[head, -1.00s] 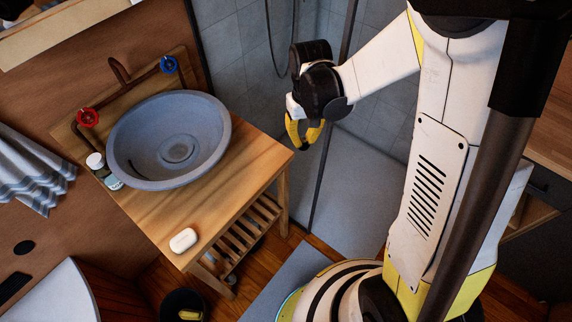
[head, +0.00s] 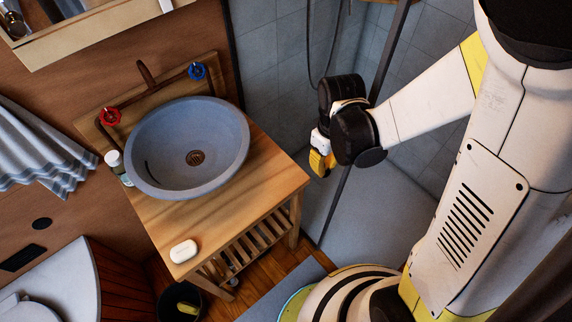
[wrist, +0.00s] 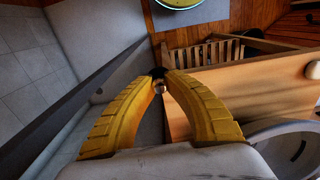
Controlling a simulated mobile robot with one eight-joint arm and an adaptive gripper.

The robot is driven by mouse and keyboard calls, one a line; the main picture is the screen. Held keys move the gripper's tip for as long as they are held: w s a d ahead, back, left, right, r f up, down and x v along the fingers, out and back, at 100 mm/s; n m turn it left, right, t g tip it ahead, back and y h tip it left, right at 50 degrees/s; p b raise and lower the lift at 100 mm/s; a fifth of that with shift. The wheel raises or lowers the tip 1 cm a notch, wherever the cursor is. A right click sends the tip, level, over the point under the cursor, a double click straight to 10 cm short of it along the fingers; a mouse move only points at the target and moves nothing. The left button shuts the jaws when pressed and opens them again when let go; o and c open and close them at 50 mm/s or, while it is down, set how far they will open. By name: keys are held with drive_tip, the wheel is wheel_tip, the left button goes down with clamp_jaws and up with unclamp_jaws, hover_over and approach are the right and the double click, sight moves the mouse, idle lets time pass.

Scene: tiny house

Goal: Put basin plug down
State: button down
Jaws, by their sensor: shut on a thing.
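My gripper (wrist: 158,76) is shut on a small round metallic thing, apparently the basin plug (wrist: 160,88), between its yellow fingertips. In the head view my gripper (head: 321,166) hangs to the right of the wooden washstand (head: 225,223), and the plug cannot be made out there. The grey round basin (head: 230,165) stands on the washstand, with a brown drain (head: 195,158) showing in its bottom. The wrist view shows the wooden top (wrist: 235,87) just right of the fingers and part of the basin (wrist: 262,135) at the lower right.
A white soap bar (head: 183,251) lies on the washstand's front corner. A small bottle (head: 114,160) stands left of the basin. Red (head: 110,116) and blue (head: 197,71) tap handles are behind it. A dark upright post (head: 340,190) is near my gripper.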

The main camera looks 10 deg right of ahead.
drive_tip(key=b, duration=0.3)
hover_over(287, 177)
wheel_tip(287, 177, down, 7)
drive_tip(key=shift+s+r, duration=0.1)
drive_tip(key=shift+r, duration=0.1)
drive_tip(key=shift+f+b, duration=0.95)
drive_tip(key=shift+f, duration=1.05)
drive_tip(key=shift+f, duration=0.15)
drive_tip(key=c, duration=1.4)
unclamp_jaws()
